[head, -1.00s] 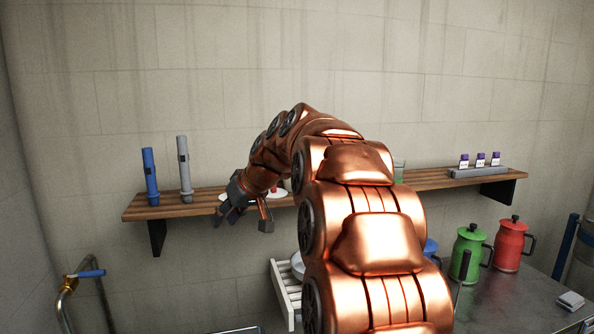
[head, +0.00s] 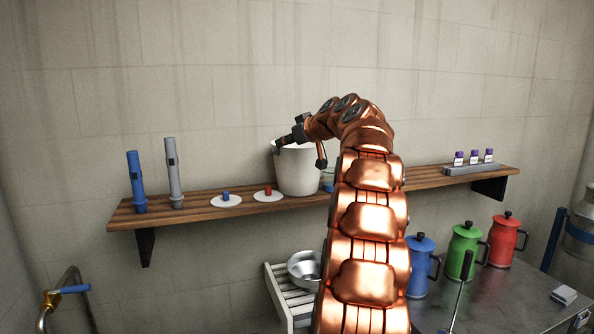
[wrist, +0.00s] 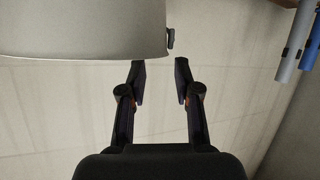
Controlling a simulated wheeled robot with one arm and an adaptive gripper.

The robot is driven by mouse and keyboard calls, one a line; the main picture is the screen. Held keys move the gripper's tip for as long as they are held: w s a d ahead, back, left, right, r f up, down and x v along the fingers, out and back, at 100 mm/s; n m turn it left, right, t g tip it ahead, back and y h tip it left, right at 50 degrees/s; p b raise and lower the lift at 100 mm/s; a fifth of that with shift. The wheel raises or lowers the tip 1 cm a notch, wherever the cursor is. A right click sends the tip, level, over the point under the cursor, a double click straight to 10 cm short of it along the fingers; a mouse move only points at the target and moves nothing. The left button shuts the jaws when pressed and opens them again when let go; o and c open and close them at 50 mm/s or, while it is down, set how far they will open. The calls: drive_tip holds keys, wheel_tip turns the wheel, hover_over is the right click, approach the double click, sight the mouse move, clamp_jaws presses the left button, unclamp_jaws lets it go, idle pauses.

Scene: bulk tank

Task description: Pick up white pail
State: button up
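The white pail (head: 297,172) stands upright on the wooden shelf, right of the red-knobbed disc. My gripper (head: 300,153) is at the pail's top, with its fingers spread on either side in the head view. In the wrist view, the pail (wrist: 80,32) fills the upper left, with a small dark lug on its right edge. The fingers of my gripper (wrist: 160,66) are apart with nothing between them, and the lug lies just beyond the gap. I cannot tell whether a finger touches the pail.
The shelf (head: 240,204) also holds a blue flashlight (head: 137,182), a grey flashlight (head: 173,174), two white discs, a glass (head: 328,180) partly behind my arm, and a vial rack (head: 472,169).

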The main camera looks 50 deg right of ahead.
drive_tip(key=shift+p+x, duration=1.45)
drive_tip(key=shift+x, duration=1.4)
drive_tip(key=shift+s+f, duration=0.1)
drive_tip(key=shift+f, duration=0.1)
clamp_jaws()
